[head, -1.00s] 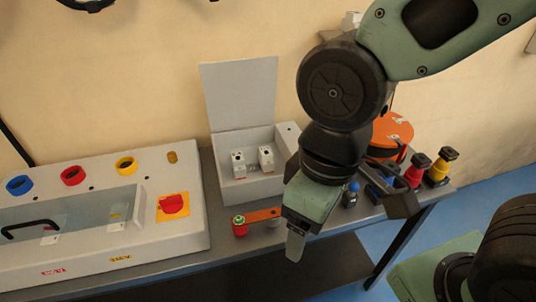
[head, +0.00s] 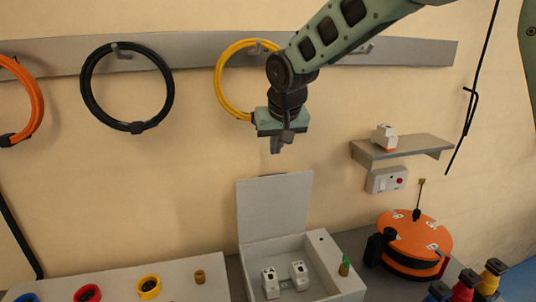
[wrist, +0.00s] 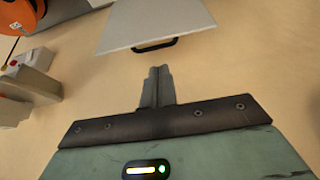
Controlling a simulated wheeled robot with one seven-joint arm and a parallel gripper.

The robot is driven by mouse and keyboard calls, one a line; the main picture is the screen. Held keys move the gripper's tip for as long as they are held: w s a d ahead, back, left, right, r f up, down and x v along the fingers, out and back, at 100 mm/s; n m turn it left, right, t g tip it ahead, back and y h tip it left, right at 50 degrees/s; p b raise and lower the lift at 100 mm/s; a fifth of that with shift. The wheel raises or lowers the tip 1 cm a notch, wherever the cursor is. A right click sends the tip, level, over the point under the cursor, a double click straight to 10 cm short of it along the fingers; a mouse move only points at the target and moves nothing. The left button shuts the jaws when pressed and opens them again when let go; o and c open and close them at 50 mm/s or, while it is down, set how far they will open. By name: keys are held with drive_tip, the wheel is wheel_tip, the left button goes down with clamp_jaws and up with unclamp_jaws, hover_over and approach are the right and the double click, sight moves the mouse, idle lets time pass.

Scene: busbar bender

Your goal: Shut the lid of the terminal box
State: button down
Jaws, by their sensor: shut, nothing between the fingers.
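The terminal box (head: 319,258) is a pale grey open-topped box at the bottom of the head view, with two white terminal blocks (head: 284,277) inside. Its lid (head: 274,205) stands open, nearly upright, at the back edge by the wall. My gripper (head: 276,148) hangs above the lid's top edge in the head view, apart from it. In the wrist view the fingers (wrist: 157,86) are together with nothing between them. Ahead of them is a pale panel (wrist: 155,22) with a dark handle at its near edge, which appears to be the lid.
An orange round case (head: 413,243) stands right of the box. A shelf (head: 402,150) and a switch box (head: 387,180) are on the wall to the right. A rail with cable coils (head: 127,87) runs behind my arm. A panel with coloured rings (head: 110,288) is at lower left.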

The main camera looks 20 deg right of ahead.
drive_tip(key=p, duration=0.4)
hover_over(271, 186)
drive_tip(key=f, duration=0.8)
drive_tip(key=shift+w+d+f, duration=0.15)
drive_tip(key=shift+w+f, duration=0.15)
drive_tip(key=shift+w, duration=0.1)
drive_tip(key=shift+b, duration=0.45)
